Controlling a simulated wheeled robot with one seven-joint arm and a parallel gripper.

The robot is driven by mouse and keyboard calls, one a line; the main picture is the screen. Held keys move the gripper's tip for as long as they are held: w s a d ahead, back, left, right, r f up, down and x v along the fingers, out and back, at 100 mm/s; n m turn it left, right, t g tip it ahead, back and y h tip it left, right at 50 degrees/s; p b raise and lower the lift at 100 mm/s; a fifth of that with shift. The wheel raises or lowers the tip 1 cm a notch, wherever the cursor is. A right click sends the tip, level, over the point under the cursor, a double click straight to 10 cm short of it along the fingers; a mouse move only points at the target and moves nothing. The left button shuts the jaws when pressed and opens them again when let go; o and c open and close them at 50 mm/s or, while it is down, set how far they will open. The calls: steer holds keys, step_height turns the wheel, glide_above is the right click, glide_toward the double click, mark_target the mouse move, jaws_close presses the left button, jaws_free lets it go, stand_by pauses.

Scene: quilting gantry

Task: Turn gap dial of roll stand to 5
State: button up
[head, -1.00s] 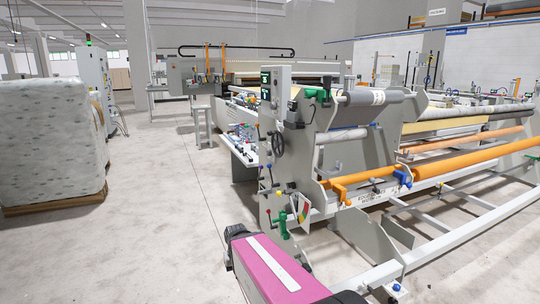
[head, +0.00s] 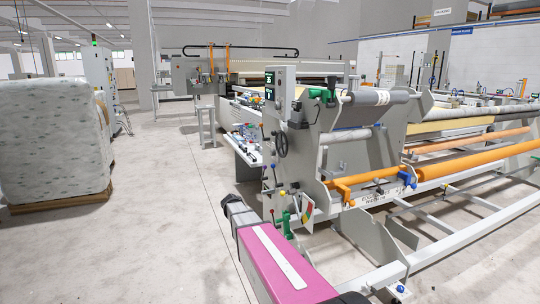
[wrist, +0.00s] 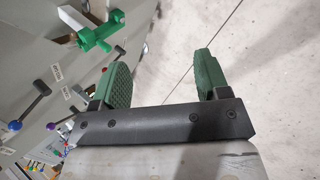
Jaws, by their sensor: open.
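The roll stand (head: 340,140) stands at centre right in the head view, with a grey control post on its left side. The post carries a small dark display (head: 270,85), a black handwheel (head: 280,143) and several coloured ball-ended levers. I cannot tell which control is the gap dial, and no dial number is readable. My gripper (wrist: 162,72) is open and empty in the wrist view, its two green pads apart over the floor. The panel with a green handle (wrist: 99,32) and a black knob lever (wrist: 40,88) is left of it.
A wrapped stack (head: 55,140) stands on a pallet at the left. Open concrete floor (head: 160,190) lies between it and the roll stand. Orange rollers (head: 480,157) and a low white frame rail (head: 440,250) extend right.

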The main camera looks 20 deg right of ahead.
steer(key=w+d+r+n+h, duration=0.2)
steer(key=w+d+r, duration=0.1)
steer(key=w, duration=0.5)
steer(key=w+d+r+n+h, duration=0.1)
steer(key=w+d+r+h, duration=0.15)
steer(key=w, duration=0.55)
steer(key=w+d+r+n+h, duration=0.2)
steer(key=w+d+r, duration=0.2)
steer(key=w, duration=0.4)
steer(key=n+h, duration=0.4)
steer(key=h, duration=0.1)
glide_toward(271, 153)
steer(key=d, duration=0.9)
steer(key=shift+w+d+r, duration=0.2)
steer(key=shift+w, duration=0.05)
steer(key=c, duration=0.9)
